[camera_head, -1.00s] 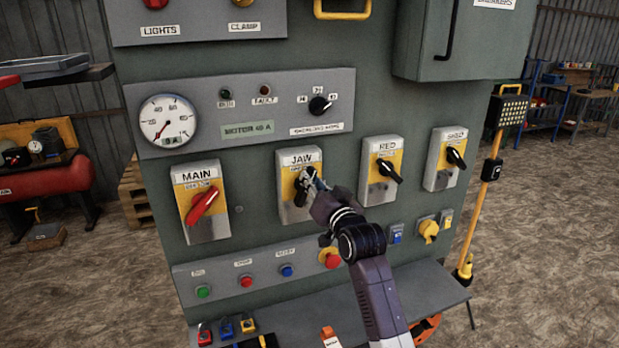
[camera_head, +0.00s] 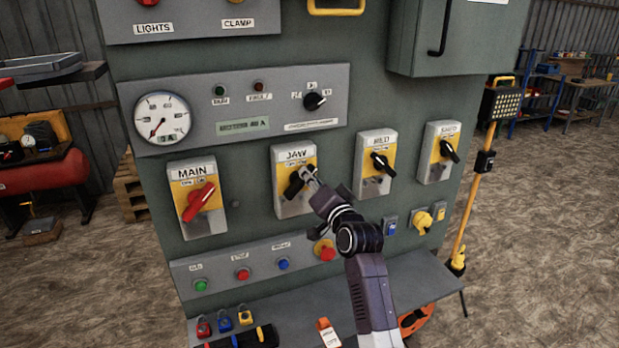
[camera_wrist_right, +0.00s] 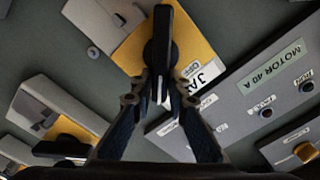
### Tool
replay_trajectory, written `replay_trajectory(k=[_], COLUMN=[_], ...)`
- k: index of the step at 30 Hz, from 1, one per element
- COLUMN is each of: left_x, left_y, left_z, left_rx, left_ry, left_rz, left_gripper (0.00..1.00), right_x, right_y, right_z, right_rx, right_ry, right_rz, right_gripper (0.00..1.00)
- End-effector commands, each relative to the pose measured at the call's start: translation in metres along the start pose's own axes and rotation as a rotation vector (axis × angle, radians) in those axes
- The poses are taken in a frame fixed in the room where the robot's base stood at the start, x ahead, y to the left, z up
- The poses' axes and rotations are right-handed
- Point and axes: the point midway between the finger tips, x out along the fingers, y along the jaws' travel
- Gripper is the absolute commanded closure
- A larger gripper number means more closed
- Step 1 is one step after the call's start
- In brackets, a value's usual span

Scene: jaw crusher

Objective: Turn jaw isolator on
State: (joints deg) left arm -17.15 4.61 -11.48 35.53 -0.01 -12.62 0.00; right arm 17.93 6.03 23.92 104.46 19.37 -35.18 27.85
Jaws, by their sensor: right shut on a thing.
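The jaw isolator (camera_head: 283,206) is a grey and yellow switch box labelled JAW, on the front of a green panel. Its black handle (camera_head: 294,186) is tilted, with its upper end to the right. My right gripper (camera_head: 308,173) is shut on the upper right end of this handle. In the right wrist view, the fingers (camera_wrist_right: 160,85) close on the near end of the black handle (camera_wrist_right: 162,40). My left gripper is not in view.
Push buttons (camera_head: 243,273) sit below, above a shelf (camera_head: 420,283) with padlocks. A yellow stand (camera_head: 467,215) is at right.

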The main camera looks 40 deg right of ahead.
Motion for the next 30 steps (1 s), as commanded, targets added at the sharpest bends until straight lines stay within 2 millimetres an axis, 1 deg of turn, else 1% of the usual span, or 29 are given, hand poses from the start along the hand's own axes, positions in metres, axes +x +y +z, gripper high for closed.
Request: replay_trajectory(k=[5, 6, 10, 18, 22, 26, 30], left_x=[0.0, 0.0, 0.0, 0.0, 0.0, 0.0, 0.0], left_y=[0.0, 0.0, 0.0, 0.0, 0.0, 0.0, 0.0], left_z=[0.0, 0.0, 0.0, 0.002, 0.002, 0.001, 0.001], left_rx=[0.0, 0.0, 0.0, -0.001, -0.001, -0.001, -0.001], left_ry=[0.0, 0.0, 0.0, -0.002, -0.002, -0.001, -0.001], left_rz=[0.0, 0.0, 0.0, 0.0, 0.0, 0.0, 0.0], left_gripper=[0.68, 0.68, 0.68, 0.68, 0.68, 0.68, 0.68], right_x=[0.0, 0.0, 0.0, 0.0, -0.007, -0.025, -0.053], right_y=[0.0, 0.0, 0.0, 0.0, 0.0, 0.001, 0.001], right_z=[0.0, 0.0, 0.0, 0.0, 0.0, 0.001, 0.001], right_rx=[0.004, 0.004, 0.003, 0.001, 0.001, 0.0, 0.002], right_ry=[0.0, 0.0, 0.0, 0.0, 0.0, 0.0, -0.001], right_rz=[-0.001, -0.001, 0.0, 0.0, 0.0, 0.001, 0.001], right_gripper=[1.0, 0.82, 0.68, 0.68, 0.68, 0.68, 0.68])
